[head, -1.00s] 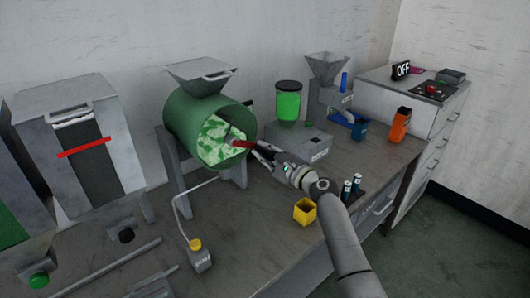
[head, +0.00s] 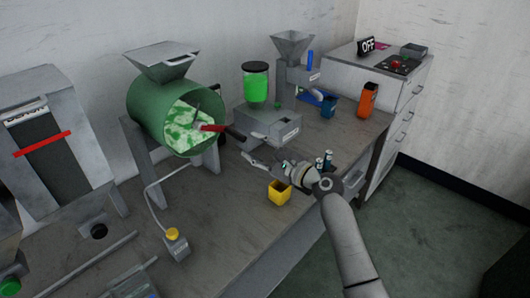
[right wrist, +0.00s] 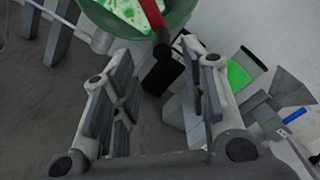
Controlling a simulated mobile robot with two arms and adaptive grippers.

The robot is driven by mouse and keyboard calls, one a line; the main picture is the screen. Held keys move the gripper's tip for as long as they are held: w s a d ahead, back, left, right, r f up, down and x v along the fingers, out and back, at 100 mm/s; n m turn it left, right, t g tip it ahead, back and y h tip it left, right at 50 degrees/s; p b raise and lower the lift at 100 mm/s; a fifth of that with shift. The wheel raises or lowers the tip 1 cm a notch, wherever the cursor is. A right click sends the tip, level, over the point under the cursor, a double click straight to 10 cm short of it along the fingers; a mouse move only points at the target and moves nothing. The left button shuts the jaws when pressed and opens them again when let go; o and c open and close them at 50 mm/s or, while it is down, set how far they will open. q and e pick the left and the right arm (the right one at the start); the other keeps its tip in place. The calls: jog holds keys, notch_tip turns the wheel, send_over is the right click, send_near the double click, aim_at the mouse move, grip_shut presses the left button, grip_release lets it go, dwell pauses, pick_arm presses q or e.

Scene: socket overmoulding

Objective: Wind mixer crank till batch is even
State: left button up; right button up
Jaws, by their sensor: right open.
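The mixer is a green drum (head: 150,104) on grey legs, its open face towards the front right. The batch (head: 184,122) inside shows as mottled patches of green and white, not one even colour. A red crank arm (head: 211,127) with a dark handle (head: 236,134) sticks out to the right of the drum face. My right gripper (head: 250,160) is open and empty, just below and right of the handle. In the right wrist view, the red arm (right wrist: 152,14) and dark handle (right wrist: 161,68) show between the spread fingers, apart from them. My left gripper is out of view.
A yellow cup (head: 279,193) stands on the bench below my right wrist. A grey box with a green jar (head: 256,84) stands behind the handle. A yellow-capped switch box (head: 177,244) is at the front.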

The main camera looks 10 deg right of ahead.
jog(key=shift+v, duration=1.35)
